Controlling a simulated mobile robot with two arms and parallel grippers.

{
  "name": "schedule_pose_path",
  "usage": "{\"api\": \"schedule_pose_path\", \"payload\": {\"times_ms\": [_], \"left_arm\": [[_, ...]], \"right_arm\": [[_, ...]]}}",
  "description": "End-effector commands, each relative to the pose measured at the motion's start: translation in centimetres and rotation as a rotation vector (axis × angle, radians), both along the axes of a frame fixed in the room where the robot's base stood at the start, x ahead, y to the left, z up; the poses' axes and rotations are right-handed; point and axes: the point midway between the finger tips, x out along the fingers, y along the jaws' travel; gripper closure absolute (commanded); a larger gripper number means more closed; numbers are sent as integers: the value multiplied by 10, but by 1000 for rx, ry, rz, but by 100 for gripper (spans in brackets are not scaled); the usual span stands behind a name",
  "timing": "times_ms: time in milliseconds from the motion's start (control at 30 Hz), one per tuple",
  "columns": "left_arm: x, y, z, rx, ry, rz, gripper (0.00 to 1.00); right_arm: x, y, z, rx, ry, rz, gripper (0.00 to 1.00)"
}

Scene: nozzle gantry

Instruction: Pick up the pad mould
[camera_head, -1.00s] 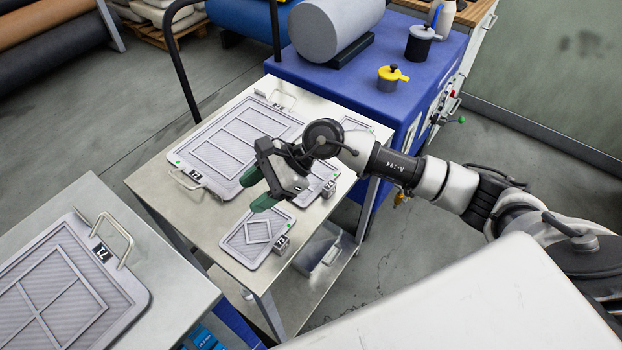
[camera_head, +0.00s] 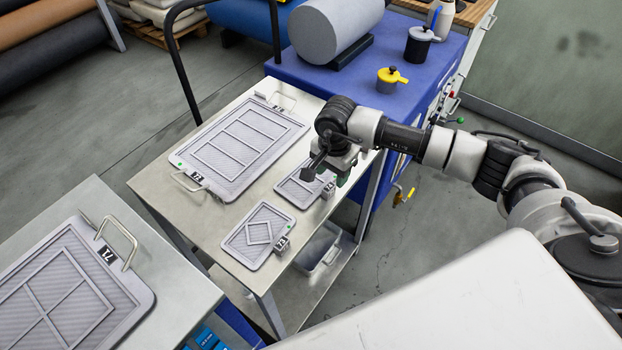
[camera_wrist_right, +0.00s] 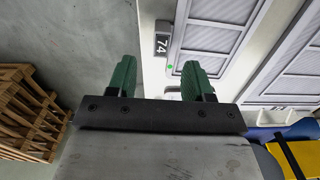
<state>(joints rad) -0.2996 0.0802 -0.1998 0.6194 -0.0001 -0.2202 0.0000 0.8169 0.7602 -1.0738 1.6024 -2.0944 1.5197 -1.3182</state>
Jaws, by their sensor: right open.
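Several flat grey moulds lie on the metal tables, and I cannot tell from the pictures which one is the pad mould. The small mould tagged 74 (camera_head: 297,188) lies near the right edge of the middle table, partly hidden by my right gripper. It also shows in the right wrist view (camera_wrist_right: 213,38), with its black tag by the left fingertip side. My right gripper (camera_wrist_right: 157,68) is open and empty, its green fingers pointing toward the tag end of that mould. In the head view, the right gripper (camera_head: 335,178) hangs over this mould's right side. My left gripper is not in view.
A small mould 73 (camera_head: 241,241) with a diamond and a large mould 72 (camera_head: 216,171) share the middle table (camera_head: 165,198). Mould 71 (camera_head: 130,297) lies on the left table. A blue cabinet (camera_head: 345,82) with a roll and pots stands behind.

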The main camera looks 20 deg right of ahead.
Motion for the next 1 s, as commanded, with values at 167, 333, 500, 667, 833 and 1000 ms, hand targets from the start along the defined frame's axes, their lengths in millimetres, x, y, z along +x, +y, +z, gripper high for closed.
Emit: {"api": "schedule_pose_path", "payload": {"times_ms": [167, 333, 500, 667, 833, 1000], "left_arm": [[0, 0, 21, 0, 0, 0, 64], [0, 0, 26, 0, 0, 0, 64], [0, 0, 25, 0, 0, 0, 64], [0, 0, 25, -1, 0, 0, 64], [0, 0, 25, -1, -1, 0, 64], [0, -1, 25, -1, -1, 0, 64]], "right_arm": [[-3, 6, -21, 1, 7, 0, 49], [-2, 6, -45, 2, 3, 0, 49], [-1, 6, -50, 1, 0, 1, 49], [-1, 6, -50, 2, 1, 1, 55], [-1, 6, -50, 2, 1, 1, 81], [-1, 6, -50, 2, 1, 0, 100]]}}
